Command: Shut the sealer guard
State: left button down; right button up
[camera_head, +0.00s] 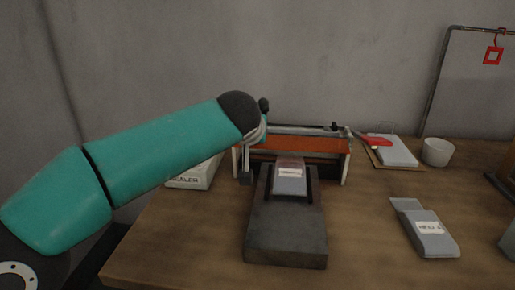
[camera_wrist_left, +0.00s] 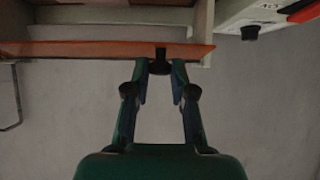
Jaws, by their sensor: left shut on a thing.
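The sealer (camera_head: 346,165) stands at the back middle of the table in the head view. Its orange guard (camera_head: 305,144) runs across between the two pale side plates, raised above the packet. The guard also shows in the left wrist view (camera_wrist_left: 90,49), with a small black knob (camera_wrist_left: 160,62) on its edge. My left gripper (camera_wrist_left: 159,72) has its fingers around this knob and is shut on it. In the head view the dark wrist of my left arm is at the sealer's left end and hides the fingers. My right gripper is in neither view.
A labelled packet (camera_head: 289,182) lies on a dark sloped block (camera_head: 285,245) before the sealer. A white box (camera_head: 196,178) is at left.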

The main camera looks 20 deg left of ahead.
pick_arm(q)
jog(key=shift+d+f, duration=0.1)
jog(key=shift+f, duration=0.05)
dwell(0.3)
jog(key=c, duration=1)
grip_release()
jog(key=v, duration=1.2)
jog(key=shift+f, duration=0.1)
